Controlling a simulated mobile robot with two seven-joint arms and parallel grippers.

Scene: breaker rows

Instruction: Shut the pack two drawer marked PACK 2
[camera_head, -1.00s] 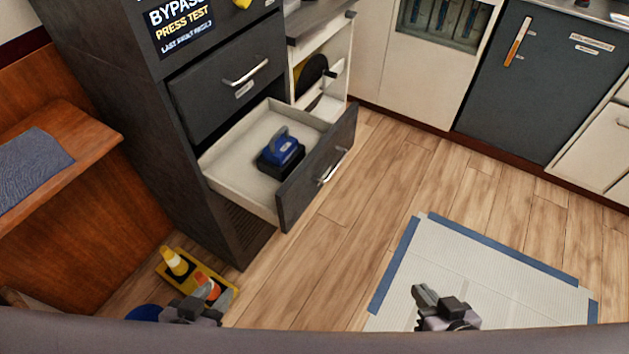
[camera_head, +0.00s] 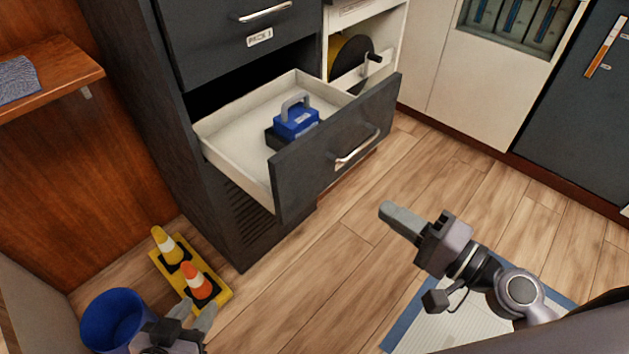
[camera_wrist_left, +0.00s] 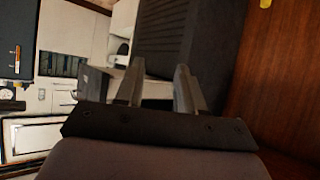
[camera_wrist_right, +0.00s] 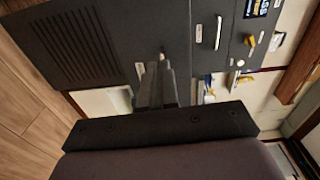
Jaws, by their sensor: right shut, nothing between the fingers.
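The open drawer (camera_head: 325,160) below the one labelled PACK 1 sticks well out of the dark cabinet in the head view. It has a dark front, a bar handle (camera_head: 357,148) and a pale tray. I cannot read a PACK 2 mark on it. A blue pack (camera_head: 297,122) with a grey handle sits inside. My right gripper (camera_head: 386,208) is shut and empty, in front of and below the drawer front, apart from it. My left gripper (camera_head: 194,312) is open and empty, low at the left near the cones; its spread fingers show in the left wrist view (camera_wrist_left: 158,88).
The PACK 1 drawer (camera_head: 240,45) above is closed. A yellow stand with two small cones (camera_head: 190,272) and a blue bin (camera_head: 112,318) are on the floor at left. A reel (camera_head: 350,58) sits in the pale unit behind the drawer. Wood floor before the drawer is clear.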

